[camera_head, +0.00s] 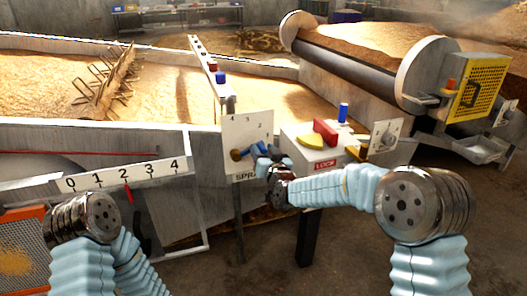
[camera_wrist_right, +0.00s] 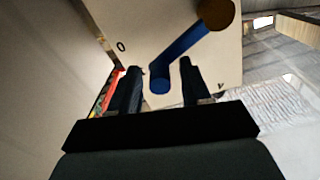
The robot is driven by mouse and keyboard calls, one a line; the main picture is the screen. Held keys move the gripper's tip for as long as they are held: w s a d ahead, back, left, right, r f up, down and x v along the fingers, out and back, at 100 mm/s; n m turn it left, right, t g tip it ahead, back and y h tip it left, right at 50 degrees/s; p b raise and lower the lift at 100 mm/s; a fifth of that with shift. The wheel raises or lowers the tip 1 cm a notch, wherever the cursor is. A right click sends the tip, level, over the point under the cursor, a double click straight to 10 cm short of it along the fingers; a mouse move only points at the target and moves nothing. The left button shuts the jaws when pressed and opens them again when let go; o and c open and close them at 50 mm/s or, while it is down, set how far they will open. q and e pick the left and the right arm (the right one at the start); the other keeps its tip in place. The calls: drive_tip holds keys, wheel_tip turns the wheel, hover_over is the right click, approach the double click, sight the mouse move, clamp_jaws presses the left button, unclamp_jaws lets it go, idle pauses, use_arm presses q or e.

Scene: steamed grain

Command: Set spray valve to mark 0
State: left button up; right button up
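The spray valve panel (camera_head: 247,128) is a white plate with number marks, above a partly covered "SPRA" label. Its blue lever (camera_wrist_right: 185,42) runs from a round brown hub (camera_wrist_right: 214,14) down to a rounded blue end in the right wrist view. A "0" mark shows on the plate, left of the lever end. My right gripper (camera_wrist_right: 161,72) is open, its two dark fingers on either side of the lever end, with a gap visible on each side. It also shows in front of the panel in the head view (camera_head: 263,155). My left gripper is out of view.
A white box with a red LOCK label (camera_head: 325,164) and coloured controls stands just right of the valve. A 0–4 scale (camera_head: 125,176) with a red pointer is at left. Grain beds lie behind; a drum (camera_head: 365,55) and yellow guard (camera_head: 478,85) stand right.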

clamp_jaws()
drive_tip(key=f+m+b, duration=0.1)
drive_tip(key=b, duration=0.2)
drive_tip(key=f+m+b, duration=0.1)
drive_tip(key=m+b, duration=0.1)
drive_tip(key=f+m+b, duration=0.1)
drive_tip(key=b, duration=0.2)
drive_tip(key=shift+w+d+f+m+b, duration=0.1)
drive_tip(key=shift+d+f+m+b, duration=0.05)
drive_tip(key=shift+d+m+b, duration=0.2)
drive_tip(key=shift+o, duration=0.5)
unclamp_jaws()
